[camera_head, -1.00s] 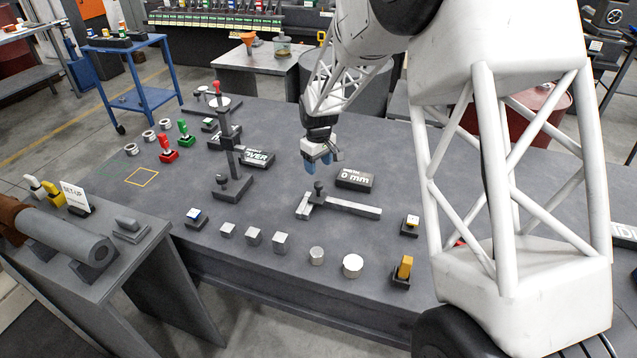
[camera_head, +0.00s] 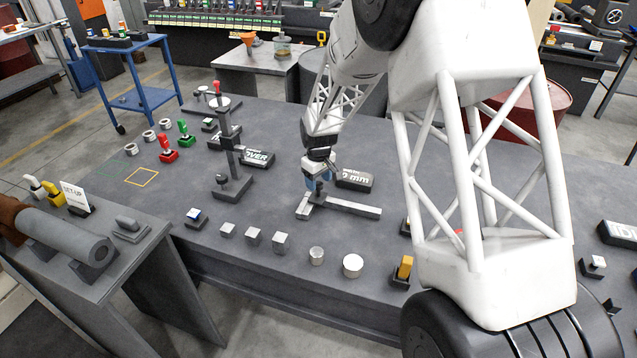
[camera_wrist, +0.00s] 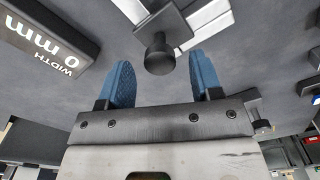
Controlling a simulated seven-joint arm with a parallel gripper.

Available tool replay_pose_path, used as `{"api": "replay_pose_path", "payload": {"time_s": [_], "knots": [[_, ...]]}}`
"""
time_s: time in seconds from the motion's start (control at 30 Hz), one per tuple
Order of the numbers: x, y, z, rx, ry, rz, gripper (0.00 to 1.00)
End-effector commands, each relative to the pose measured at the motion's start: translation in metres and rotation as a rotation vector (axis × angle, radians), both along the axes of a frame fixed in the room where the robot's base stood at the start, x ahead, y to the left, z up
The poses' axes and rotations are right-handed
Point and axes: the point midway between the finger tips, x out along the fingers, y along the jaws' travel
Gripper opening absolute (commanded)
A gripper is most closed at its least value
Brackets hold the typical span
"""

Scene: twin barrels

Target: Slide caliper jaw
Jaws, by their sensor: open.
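The caliper (camera_head: 348,206) lies on the dark bench, a light metal bar with a fixed jaw at its left end. Its sliding jaw carries a dark round knob (camera_wrist: 159,56), seen in the wrist view on a dark block over the bar. My gripper (camera_head: 318,184) is at the caliper's left part, over the knob, and hides it in the head view. In the wrist view my gripper's two blue fingers (camera_wrist: 158,82) are open, with the knob ahead of and between their tips. I see no contact. The width display (camera_wrist: 45,40) reads "0 mm".
The display block (camera_head: 354,179) stands just behind the caliper. A dark post stand (camera_head: 232,186) is to the left. Metal cubes (camera_head: 253,236) and cylinders (camera_head: 352,265) line the bench front. A yellow-topped block (camera_head: 404,268) stands at front right.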

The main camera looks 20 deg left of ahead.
Motion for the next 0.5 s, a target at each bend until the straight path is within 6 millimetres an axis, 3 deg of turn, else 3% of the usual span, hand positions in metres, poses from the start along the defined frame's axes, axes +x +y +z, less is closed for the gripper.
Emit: {"api": "replay_pose_path", "payload": {"time_s": [0.2,0.5], "knots": [[0.0,0.0,-0.0116,-0.001,0.0,0.0,0.59],[-0.0001,0.0,-0.0126,0.0,0.0,0.0,0.59]]}}
